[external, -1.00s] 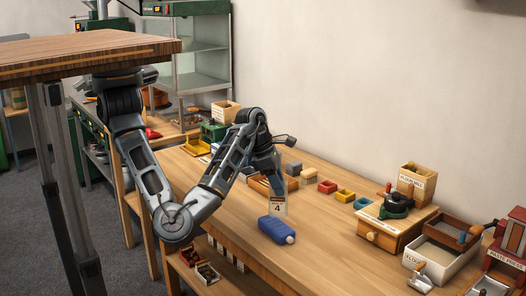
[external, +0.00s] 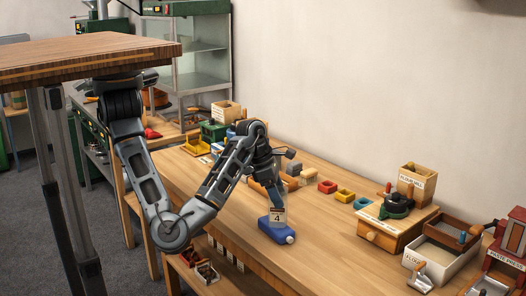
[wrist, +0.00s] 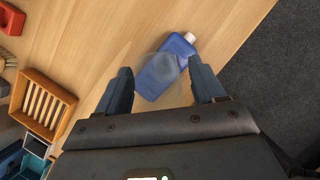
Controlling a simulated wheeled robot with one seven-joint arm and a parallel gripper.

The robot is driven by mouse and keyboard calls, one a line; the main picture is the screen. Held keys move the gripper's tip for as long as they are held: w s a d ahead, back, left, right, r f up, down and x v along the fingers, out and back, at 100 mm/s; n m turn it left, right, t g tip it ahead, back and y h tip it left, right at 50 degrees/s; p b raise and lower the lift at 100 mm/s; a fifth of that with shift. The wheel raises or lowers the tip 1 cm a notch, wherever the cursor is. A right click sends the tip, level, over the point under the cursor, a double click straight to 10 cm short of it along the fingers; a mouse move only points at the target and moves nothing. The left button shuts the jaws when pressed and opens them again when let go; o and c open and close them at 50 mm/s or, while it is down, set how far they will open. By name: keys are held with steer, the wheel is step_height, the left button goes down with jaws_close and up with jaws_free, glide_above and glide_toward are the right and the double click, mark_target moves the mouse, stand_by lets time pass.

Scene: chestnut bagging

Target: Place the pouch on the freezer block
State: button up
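The freezer block is a blue slab with a white cap (external: 276,235), lying near the bench's front edge. It also shows between my fingers in the wrist view (wrist: 153,84). The pouch is a small clear bag with a label marked 4 (external: 278,217). It looks upright on top of the block, and its see-through outline lies over the blue in the wrist view (wrist: 170,67). My gripper (wrist: 163,72) is right above and around the pouch, its fingers spread to either side. Small gaps seem to show beside the pouch; exact finger contact is hard to see.
A slatted wooden tray (wrist: 42,103) lies left in the wrist view. Small red (external: 327,187) and yellow (external: 345,195) bins stand behind the block. A wooden box with a green device (external: 395,207) is at right. The bench between is clear.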

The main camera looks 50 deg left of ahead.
steer(key=shift+r+p, duration=0.25)
steer(key=shift+p, duration=0.05)
steer(key=p+v, duration=0.1)
steer(key=v, duration=1)
steer(key=shift+a+r+p, duration=0.15)
steer(key=shift+r+p, duration=0.2)
